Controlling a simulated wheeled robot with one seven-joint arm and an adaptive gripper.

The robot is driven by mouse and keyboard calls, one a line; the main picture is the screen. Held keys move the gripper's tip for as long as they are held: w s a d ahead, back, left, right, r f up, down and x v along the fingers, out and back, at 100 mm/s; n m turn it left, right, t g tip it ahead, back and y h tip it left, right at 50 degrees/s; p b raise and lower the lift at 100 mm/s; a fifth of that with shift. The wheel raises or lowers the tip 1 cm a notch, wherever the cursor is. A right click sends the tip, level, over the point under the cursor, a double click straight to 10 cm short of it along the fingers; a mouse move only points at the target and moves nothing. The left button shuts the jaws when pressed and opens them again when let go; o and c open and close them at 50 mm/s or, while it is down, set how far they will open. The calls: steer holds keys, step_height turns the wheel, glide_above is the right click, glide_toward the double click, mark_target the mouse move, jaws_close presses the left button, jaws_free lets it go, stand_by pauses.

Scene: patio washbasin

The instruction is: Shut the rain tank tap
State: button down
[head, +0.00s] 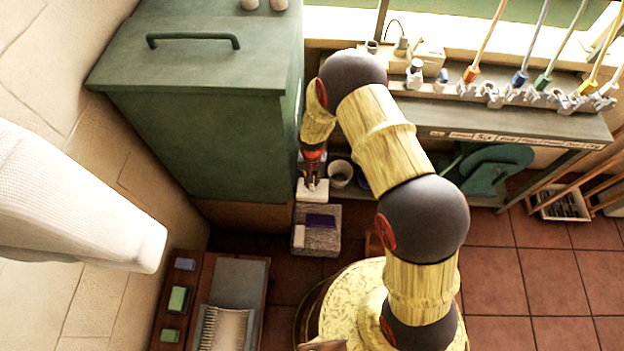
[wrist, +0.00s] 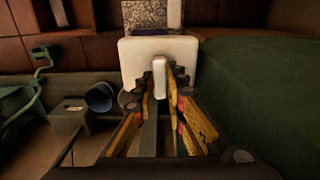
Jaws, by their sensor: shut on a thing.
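A large dark green tank with a lid handle (head: 200,105) stands at the left in the head view, and its green side (wrist: 255,100) fills the right of the wrist view. A white block (head: 312,190) is beside the tank's lower right corner; it also shows in the wrist view (wrist: 131,60). A small white lever (wrist: 160,66) stands out from the block. I cannot tell for sure that it is the tap's handle. My gripper (head: 312,178) is shut on the lever, its yellow fingers (wrist: 161,85) on either side. The fingers hide the lever's lower part.
A grey speckled box (head: 322,240) with a purple item sits just in front of the white block. A pale bucket (head: 340,173) is close on the right. A bench (head: 530,122) with several upright coloured-tip poles runs along the back.

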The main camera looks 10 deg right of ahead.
stand_by(0.4)
steer(key=c, duration=1.8)
jaws_free()
steer(key=shift+c, duration=0.2)
steer(key=shift+r, duration=0.1)
step_height(320, 180, up, 12)
steer(key=shift+f, duration=0.1)
